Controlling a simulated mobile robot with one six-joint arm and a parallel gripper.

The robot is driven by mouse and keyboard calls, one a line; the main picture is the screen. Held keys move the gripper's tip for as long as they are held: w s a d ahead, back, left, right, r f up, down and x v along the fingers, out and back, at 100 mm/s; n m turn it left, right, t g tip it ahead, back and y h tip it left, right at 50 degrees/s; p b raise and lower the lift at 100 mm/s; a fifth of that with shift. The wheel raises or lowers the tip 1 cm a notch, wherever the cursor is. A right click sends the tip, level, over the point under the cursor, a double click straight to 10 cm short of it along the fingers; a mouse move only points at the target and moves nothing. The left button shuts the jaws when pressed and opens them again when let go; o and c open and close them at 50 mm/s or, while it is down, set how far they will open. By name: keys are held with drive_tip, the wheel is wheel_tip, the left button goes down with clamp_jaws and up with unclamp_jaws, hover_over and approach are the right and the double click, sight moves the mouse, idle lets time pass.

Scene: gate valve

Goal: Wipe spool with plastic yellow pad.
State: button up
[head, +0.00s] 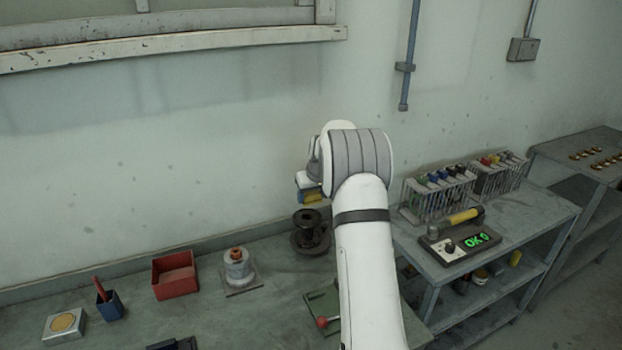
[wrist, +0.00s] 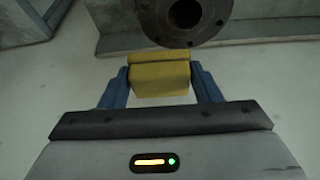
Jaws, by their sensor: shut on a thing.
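My gripper (wrist: 160,90) has blue fingers and is shut on the yellow pad (wrist: 160,78), which sits between the fingertips in the wrist view. In the head view the pad (head: 313,197) shows as a small yellow patch under my wrist, mostly hidden by the arm. The dark spool (head: 310,232) stands upright on the bench below and close to the pad. In the wrist view the spool's round flange (wrist: 183,18) with bolt holes is at the top, just beyond the pad. I cannot tell whether pad and spool touch.
A white cylinder with an orange top (head: 238,268), a red bin (head: 175,275), a blue cup (head: 109,303) and a white box (head: 65,325) stand left on the bench. A red-knobbed item (head: 322,322) lies by my arm. Racks (head: 437,193) and a display box (head: 462,243) stand right.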

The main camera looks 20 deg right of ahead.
drive_tip(key=shift+s+a+r, duration=0.1)
drive_tip(key=shift+a+r, duration=0.05)
drive_tip(key=shift+r, duration=0.45)
drive_tip(key=shift+r+p, duration=1.3)
drive_tip(key=shift+r, duration=1.05)
drive_tip(key=shift+s+f, duration=0.1)
